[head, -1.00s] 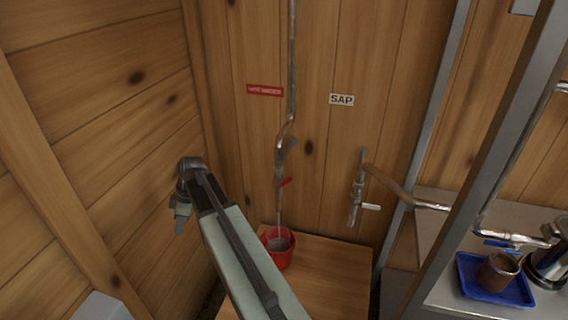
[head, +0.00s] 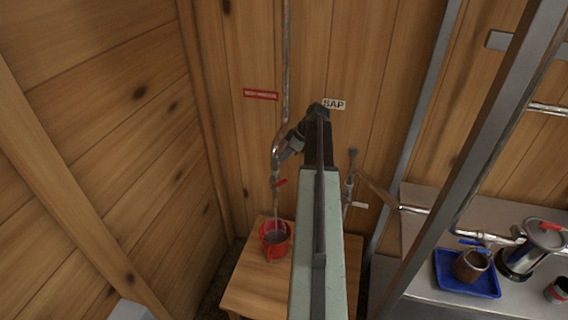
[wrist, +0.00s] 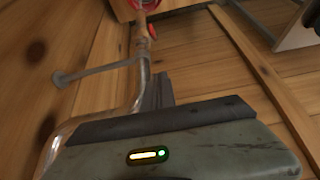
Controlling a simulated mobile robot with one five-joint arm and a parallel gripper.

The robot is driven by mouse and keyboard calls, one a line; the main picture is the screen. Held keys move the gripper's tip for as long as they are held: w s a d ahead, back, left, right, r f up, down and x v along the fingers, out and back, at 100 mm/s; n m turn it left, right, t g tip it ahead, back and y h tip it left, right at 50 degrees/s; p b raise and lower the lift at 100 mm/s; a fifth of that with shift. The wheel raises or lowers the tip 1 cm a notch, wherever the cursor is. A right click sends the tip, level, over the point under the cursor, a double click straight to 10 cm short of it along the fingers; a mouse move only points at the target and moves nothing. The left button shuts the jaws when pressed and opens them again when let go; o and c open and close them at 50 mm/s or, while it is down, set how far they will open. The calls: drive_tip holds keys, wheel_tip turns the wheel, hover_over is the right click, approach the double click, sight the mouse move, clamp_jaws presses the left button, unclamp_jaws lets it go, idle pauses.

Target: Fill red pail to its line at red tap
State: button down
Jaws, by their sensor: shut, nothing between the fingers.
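The red pail (head: 274,254) stands on a wooden stand under the red tap (head: 276,181), which has a small red handle. A thin pale stream runs from the tap down into the pail, and greyish liquid shows inside it. The pail's line cannot be made out. My gripper (head: 282,156) is shut and empty, close to the pipe just above the tap; I cannot tell whether it touches. In the wrist view my gripper (wrist: 158,88) is beside the pipe, with the tap's red handle (wrist: 152,31) and part of the pail (wrist: 146,4) beyond.
A second tap (head: 349,188) under the SAP sign (head: 334,104) is partly behind my arm. On the right, a metal bench holds a blue tray (head: 468,287) with a brown cup and a metal pot (head: 519,262). A metal post stands before it. The wooden stand (head: 252,290) is otherwise clear.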

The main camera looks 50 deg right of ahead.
drive_tip(key=b, duration=0.8)
hover_over(275, 184)
drive_tip(key=f, duration=0.8)
drive_tip(key=shift+w+f, duration=0.2)
drive_tip(key=shift+f, duration=0.1)
drive_tip(key=shift+s+d+f+b, duration=0.25)
drive_tip(key=shift+s+f+b, duration=0.15)
drive_tip(key=shift+s, duration=0.1)
drive_tip(key=shift+s+d+f+b, duration=0.3)
drive_tip(key=shift+s+f, duration=0.1)
drive_tip(key=shift+s, duration=0.1)
drive_tip(key=shift+s+d, duration=0.1)
drive_tip(key=shift+s, duration=0.2)
drive_tip(key=shift+s+d+f, duration=0.1)
